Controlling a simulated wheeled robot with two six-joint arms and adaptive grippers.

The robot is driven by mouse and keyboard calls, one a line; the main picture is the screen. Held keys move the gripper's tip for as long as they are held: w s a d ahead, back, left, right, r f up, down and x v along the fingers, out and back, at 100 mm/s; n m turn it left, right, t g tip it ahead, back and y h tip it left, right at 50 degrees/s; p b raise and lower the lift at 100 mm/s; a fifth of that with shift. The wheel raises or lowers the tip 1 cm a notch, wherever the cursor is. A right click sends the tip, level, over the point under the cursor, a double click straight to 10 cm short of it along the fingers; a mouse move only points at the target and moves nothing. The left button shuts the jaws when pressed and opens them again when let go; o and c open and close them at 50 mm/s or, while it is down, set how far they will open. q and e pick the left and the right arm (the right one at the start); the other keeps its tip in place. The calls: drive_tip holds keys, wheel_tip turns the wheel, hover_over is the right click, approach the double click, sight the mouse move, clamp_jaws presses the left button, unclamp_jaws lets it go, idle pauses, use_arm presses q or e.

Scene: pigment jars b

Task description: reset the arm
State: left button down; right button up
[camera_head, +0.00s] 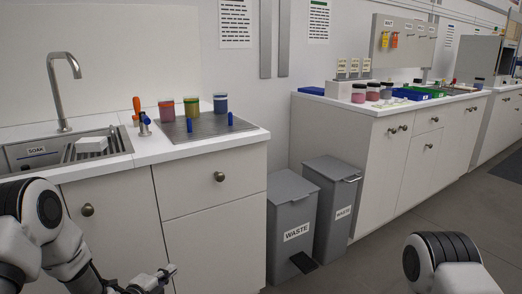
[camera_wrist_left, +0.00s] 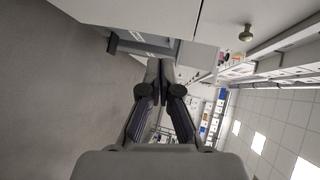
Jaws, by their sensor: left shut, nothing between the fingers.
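My left gripper (camera_head: 158,280) shows at the bottom of the head view, low in front of the white cabinet. In the left wrist view its two fingers (camera_wrist_left: 160,82) are closed together with nothing between them. My left arm comes in from the lower left. Part of my right arm shows at the lower right of the head view, but its gripper is out of the frame.
Two grey waste bins (camera_head: 292,215) (camera_head: 335,190) stand between the cabinets. A second counter (camera_head: 310,97) carries more jars and trays. Floor is clear at right.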

use_arm(q)
drive_tip(key=s+d+f+n+g+y, duration=0.1)
drive_tip(key=s+d+f+n+g, duration=0.15)
drive_tip(key=s+f, duration=0.6)
drive_tip(key=s+d+f+n+g+y, duration=0.1)
drive_tip(key=s+d+f+n+g, duration=0.2)
drive_tip(key=s+f, duration=0.55)
drive_tip(key=s+a+f+n+g+y, duration=0.1)
drive_tip(key=s+a+f+n+g, duration=0.1)
drive_tip(key=s+n+g, duration=0.55)
drive_tip(key=s+a+f+n+g+y, duration=0.1)
drive_tip(key=s+n+g, duration=0.1)
drive_tip(key=s+n, duration=0.95)
drive_tip(key=s+r+m+p, duration=0.3)
drive_tip(key=r+p, duration=1.9)
drive_tip(key=shift+s+r+t, duration=0.15)
drive_tip(key=shift+r+t, duration=0.05)
drive_tip(key=shift+t, duration=0.1)
